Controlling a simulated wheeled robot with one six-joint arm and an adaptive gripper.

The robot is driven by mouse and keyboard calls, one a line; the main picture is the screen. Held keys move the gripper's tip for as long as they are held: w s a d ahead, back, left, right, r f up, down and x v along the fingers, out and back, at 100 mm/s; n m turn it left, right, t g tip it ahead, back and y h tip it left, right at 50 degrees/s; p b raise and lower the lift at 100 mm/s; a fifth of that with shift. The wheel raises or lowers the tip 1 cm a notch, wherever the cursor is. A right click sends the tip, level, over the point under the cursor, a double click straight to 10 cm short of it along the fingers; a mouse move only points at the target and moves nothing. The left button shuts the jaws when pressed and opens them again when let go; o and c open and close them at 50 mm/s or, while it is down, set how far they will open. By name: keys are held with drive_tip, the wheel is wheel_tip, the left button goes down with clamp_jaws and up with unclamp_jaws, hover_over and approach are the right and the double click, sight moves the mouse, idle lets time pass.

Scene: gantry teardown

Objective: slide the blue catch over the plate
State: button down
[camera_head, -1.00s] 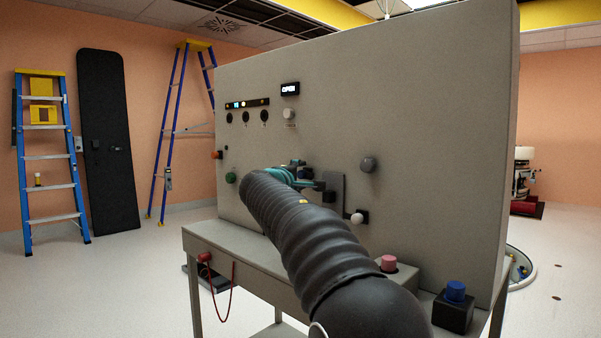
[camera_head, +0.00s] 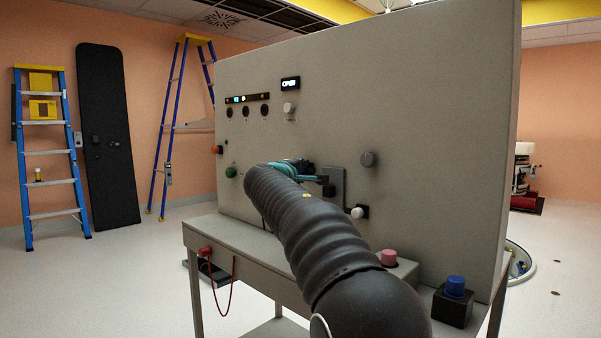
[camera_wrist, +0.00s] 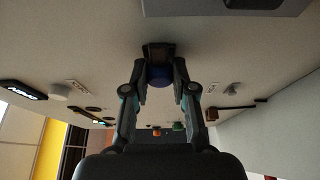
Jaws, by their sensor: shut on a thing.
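The blue catch (camera_wrist: 160,76) sits between my gripper's fingertips in the wrist view, with a dark block just beyond it. My gripper (camera_wrist: 160,88) is shut on the catch, one finger on each side. In the head view my gripper (camera_head: 302,171) is at the upright panel, and my arm hides most of it and the catch. The grey plate (camera_head: 336,181) stands on the panel just right of the gripper. In the wrist view the plate (camera_wrist: 195,9) shows at the top edge, apart from the catch.
The panel (camera_head: 430,110) also carries a grey knob (camera_head: 367,159), a white knob (camera_head: 357,212), a green button (camera_head: 231,172) and a lit sign (camera_head: 290,83). A pink button (camera_head: 388,257) and a blue button (camera_head: 455,287) stand on the bench.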

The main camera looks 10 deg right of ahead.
drive_tip(key=shift+s+d+f+b, duration=0.15)
drive_tip(key=shift+s+d+b, duration=0.5)
drive_tip(key=shift+s+b, duration=0.15)
drive_tip(key=c, duration=0.9)
unclamp_jaws()
drive_tip(key=shift+s+d, duration=0.1)
drive_tip(key=shift+c, duration=0.2)
drive_tip(key=v, duration=1.2)
